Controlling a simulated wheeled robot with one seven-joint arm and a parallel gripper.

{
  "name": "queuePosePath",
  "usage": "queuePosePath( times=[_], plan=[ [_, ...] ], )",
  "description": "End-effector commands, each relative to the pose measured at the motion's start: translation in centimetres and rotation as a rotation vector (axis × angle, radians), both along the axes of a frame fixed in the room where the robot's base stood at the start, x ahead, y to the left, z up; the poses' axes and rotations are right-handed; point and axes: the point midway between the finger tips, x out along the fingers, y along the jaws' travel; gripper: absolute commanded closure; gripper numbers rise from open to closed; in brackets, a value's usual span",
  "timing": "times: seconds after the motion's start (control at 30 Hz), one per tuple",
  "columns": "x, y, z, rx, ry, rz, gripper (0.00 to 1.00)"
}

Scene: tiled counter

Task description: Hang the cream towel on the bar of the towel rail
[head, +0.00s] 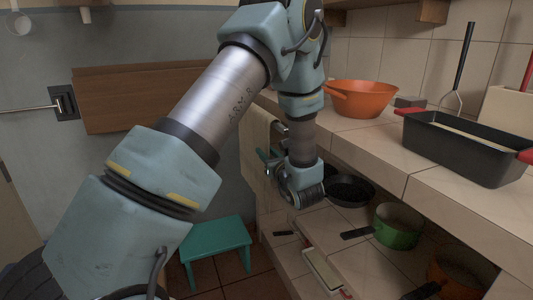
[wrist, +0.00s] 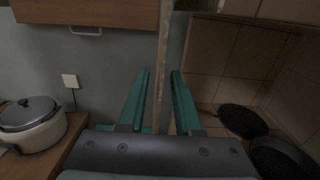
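The cream towel (head: 257,137) hangs as an upright sheet at the far end of the counter in the head view, partly hidden by my arm. In the wrist view, a thin beige upright strip (wrist: 161,75) looks like the towel seen edge-on. My gripper (head: 266,160) is beside the towel; its teal fingers (wrist: 160,72) stand apart on either side of the strip, with a visible gap on each side. A thin metal bar (head: 28,108) projects from a dark wall plate at the left and looks like the towel rail's bar. What holds the towel up is unclear.
An orange bowl (head: 360,98) and a black roasting pan (head: 470,148) stand on the counter. Pans and a green pot (head: 398,228) are on the shelf below. A teal stool (head: 216,237) stands on the floor. A rice cooker (wrist: 32,122) is at the wrist view's left.

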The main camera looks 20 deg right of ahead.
Motion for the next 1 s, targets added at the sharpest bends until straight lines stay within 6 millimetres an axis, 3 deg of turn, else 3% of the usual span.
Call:
queuePosePath(
  times=[0.43,0.8,1.0],
  plan=[
    [-0.8,-0.2,-0.1,0.001,0.001,-0.003,0.57],
    [-7.6,-1.1,0.0,0.000,0.000,-0.004,0.57],
    [-10.1,-1.4,0.0,0.000,0.001,-0.002,0.57]
  ],
)
